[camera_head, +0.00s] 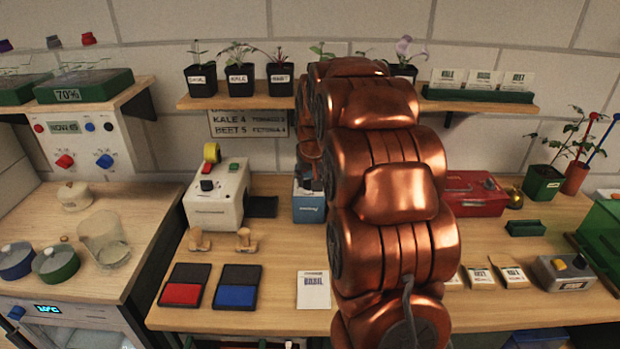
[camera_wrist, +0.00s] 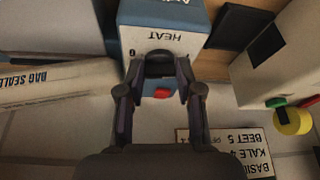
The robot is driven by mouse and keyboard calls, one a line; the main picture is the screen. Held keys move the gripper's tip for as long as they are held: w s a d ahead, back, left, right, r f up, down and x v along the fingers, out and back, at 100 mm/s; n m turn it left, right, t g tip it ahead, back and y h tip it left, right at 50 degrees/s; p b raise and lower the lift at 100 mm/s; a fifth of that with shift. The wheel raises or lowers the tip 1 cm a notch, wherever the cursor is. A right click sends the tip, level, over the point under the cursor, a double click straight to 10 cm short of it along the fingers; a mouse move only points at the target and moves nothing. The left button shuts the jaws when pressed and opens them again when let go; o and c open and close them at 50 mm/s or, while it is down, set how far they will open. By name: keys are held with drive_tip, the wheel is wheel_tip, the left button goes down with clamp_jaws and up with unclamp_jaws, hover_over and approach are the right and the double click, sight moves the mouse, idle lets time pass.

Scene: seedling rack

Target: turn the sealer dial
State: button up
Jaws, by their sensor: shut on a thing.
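The sealer is a blue-and-white box (camera_wrist: 165,18) with the word HEAT on its white face, upside down in the wrist view. Its blue front (camera_head: 308,214) shows in the head view, left of my arm, which hides the rest. The dark sealer dial (camera_wrist: 159,57) sits below the HEAT label. My gripper (camera_wrist: 158,74) is shut on the dial, one finger at each side. A red part (camera_wrist: 162,93) shows between the fingers.
A white strip reading BAG SEALE (camera_wrist: 55,84) is left of the sealer in the wrist view. A white machine with a yellow roll (camera_head: 217,200) and a dark pad (camera_head: 262,207) stand left of it. A red box (camera_head: 473,194) is to the right. A shelf with pots (camera_head: 237,78) hangs above.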

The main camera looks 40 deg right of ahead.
clamp_jaws()
drive_tip(key=shift+b, duration=0.3)
drive_tip(key=shift+c, duration=1)
unclamp_jaws()
drive_tip(key=m+b, duration=0.1)
drive_tip(key=m, duration=0.1)
drive_tip(key=m+h+b, duration=0.1)
drive_tip(key=b, duration=0.1)
drive_tip(key=shift+w+a+f+m+g, duration=0.1)
drive_tip(key=shift+w+f+m+g, duration=0.05)
drive_tip(key=shift+m+g, duration=0.25)
drive_tip(key=m+b, duration=0.1)
drive_tip(key=m+g+h+b, duration=0.1)
drive_tip(key=m, duration=0.1)
drive_tip(key=shift+w+a+m+b, duration=0.1)
drive_tip(key=shift+w+m+b, duration=0.1)
drive_tip(key=shift+m+b, duration=0.1)
drive_tip(key=m, duration=0.1)
drive_tip(key=m+g+b, duration=0.1)
drive_tip(key=m, duration=0.1)
drive_tip(key=m+g+b, duration=0.1)
drive_tip(key=shift+w+m+h, duration=0.25)
drive_tip(key=shift+m+h, duration=0.05)
clamp_jaws()
drive_tip(key=shift+w+m+g+b, duration=0.1)
drive_tip(key=shift+m+g+b, duration=0.5)
drive_tip(key=shift+m, duration=1.2)
